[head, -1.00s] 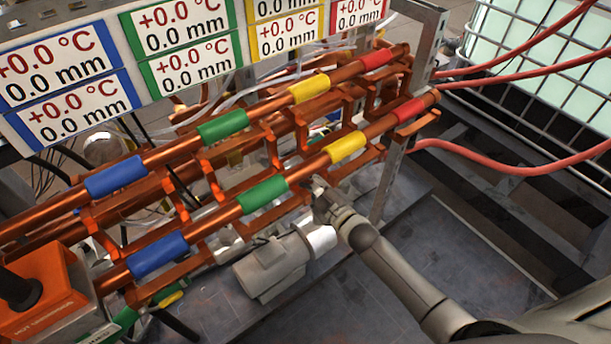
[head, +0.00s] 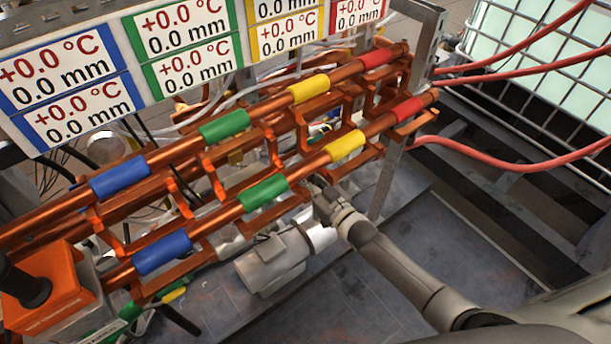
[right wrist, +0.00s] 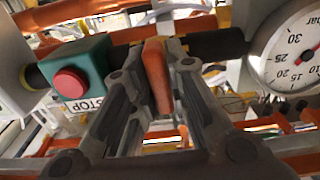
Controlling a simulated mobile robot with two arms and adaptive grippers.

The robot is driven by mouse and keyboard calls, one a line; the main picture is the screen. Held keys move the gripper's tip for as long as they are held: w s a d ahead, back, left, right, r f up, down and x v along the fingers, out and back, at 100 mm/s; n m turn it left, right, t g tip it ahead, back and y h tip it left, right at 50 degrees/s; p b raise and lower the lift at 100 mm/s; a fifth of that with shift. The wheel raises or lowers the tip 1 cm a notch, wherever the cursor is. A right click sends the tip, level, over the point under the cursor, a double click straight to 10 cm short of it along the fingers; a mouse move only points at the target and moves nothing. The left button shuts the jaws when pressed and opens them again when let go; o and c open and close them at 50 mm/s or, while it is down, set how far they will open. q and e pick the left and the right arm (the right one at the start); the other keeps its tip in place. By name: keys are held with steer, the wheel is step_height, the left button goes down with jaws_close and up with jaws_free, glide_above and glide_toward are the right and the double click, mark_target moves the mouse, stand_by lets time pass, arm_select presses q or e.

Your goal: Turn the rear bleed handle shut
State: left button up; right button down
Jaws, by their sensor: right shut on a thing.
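In the right wrist view an orange-red lever handle (right wrist: 157,75) stands upright on a dark horizontal pipe (right wrist: 215,43). My right gripper (right wrist: 160,88) is shut on it, with one finger on each side. In the head view my right gripper (head: 322,190) reaches in from the lower right, under the front copper pipe near its green band (head: 263,192). The handle is hidden there by the gripper and pipes. I cannot tell from the frames whether it is the rear one. My left gripper is not in view.
In the right wrist view a red stop button (right wrist: 70,84) on a teal box is left of the handle, and a round pressure gauge (right wrist: 290,50) is right. In the head view a metal upright (head: 388,180) and red hoses (head: 520,163) are beyond my arm.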

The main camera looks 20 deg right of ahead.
steer(key=shift+f, duration=0.1)
stand_by(0.4)
steer(key=c, duration=1.5)
jaws_free()
steer(key=shift+o, duration=0.2)
steer(key=v, duration=1.2)
